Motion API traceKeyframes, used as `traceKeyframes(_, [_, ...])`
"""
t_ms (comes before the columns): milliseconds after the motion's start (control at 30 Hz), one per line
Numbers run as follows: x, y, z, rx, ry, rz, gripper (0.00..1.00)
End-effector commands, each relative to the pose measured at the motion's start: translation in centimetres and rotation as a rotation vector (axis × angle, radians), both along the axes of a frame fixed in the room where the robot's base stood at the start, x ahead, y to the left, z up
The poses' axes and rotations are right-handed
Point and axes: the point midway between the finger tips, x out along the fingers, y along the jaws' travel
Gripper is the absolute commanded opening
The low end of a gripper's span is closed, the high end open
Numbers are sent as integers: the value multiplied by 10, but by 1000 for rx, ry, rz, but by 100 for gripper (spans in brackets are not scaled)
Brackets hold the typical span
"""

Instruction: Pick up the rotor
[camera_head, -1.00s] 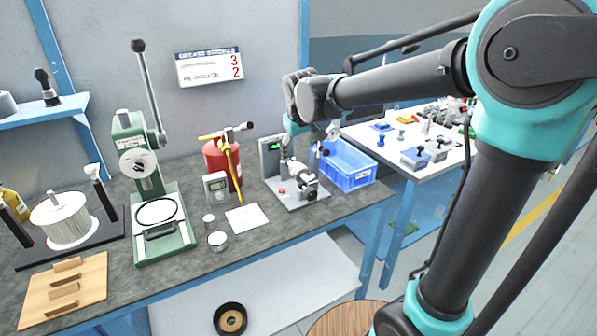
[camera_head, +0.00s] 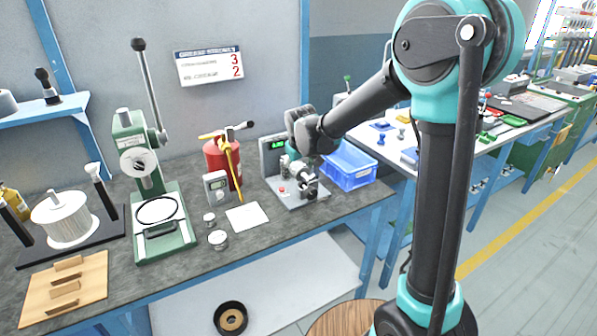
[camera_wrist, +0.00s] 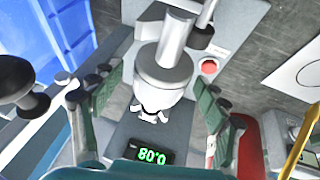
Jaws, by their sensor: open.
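A silver and white cylindrical piece (camera_wrist: 165,75) stands on a grey fixture with a green display; I cannot tell for sure if it is the rotor. In the head view, it shows only partly above the fixture base (camera_head: 292,200). My gripper (camera_wrist: 155,108) is open, its green padded fingers on either side of the piece's lower end in the wrist view, with gaps visible. In the head view my wrist partly hides the fixture. A white ribbed drum (camera_head: 65,222) rests on a black stand at the far left, away from my gripper.
A blue bin (camera_head: 350,168) stands right of the fixture. A red canister (camera_head: 218,160), a small meter (camera_head: 216,187) and a white sheet (camera_head: 247,216) lie to its left. A green press (camera_head: 160,225) stands further left. A red button (camera_wrist: 209,67) is close by.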

Motion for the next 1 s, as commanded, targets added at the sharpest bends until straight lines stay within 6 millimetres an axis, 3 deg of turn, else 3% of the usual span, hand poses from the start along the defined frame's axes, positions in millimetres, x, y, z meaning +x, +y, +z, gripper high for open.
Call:
traceKeyframes(200, [0, 0, -1, 0, 0, 0, 75])
traceKeyframes(800, [0, 0, 0, 0, 0, 0, 2])
traceKeyframes(1000, [0, 0, 0, 1, -1, 0, 0])
